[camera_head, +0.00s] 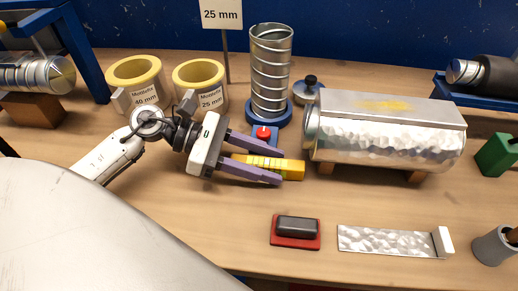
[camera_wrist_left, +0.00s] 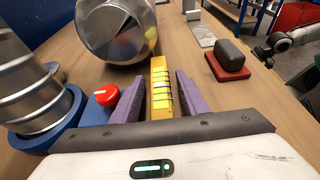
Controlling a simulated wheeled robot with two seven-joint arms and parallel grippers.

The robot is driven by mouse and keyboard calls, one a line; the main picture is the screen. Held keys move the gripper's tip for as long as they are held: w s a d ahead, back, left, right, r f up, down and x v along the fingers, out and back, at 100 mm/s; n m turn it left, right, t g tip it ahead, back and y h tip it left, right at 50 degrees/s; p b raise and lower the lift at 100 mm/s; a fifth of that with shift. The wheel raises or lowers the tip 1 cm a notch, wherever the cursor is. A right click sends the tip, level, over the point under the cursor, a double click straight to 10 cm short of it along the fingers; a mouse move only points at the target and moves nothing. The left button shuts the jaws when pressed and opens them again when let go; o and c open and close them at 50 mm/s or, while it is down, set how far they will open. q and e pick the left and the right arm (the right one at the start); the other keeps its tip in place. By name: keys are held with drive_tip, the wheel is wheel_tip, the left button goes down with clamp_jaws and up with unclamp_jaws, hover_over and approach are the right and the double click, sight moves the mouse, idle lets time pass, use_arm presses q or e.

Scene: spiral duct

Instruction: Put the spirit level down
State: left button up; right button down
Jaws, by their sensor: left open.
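The spirit level, a yellow bar with dark marks (camera_head: 291,168), lies on the wooden table in front of the silver duct. My left gripper (camera_head: 274,163) is open, its two purple fingers on either side of the bar. In the left wrist view the yellow bar (camera_wrist_left: 160,78) runs lengthwise between the fingers (camera_wrist_left: 160,98), with a visible gap to the finger on the right. The near end of the bar is hidden by the gripper body.
A red-based dark block (camera_head: 296,229) and a metal strip (camera_head: 385,241) lie in front.

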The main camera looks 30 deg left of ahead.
use_arm(q)
drive_tip(key=shift+a+r, duration=0.15)
drive_tip(key=shift+r, duration=0.05)
drive_tip(key=b+v, duration=0.1)
drive_tip(key=v, duration=1)
drive_tip(key=shift+s+a+r+b, duration=0.15)
drive_tip(key=shift+s+a+b, duration=0.05)
drive_tip(key=shift+a+b, duration=0.15)
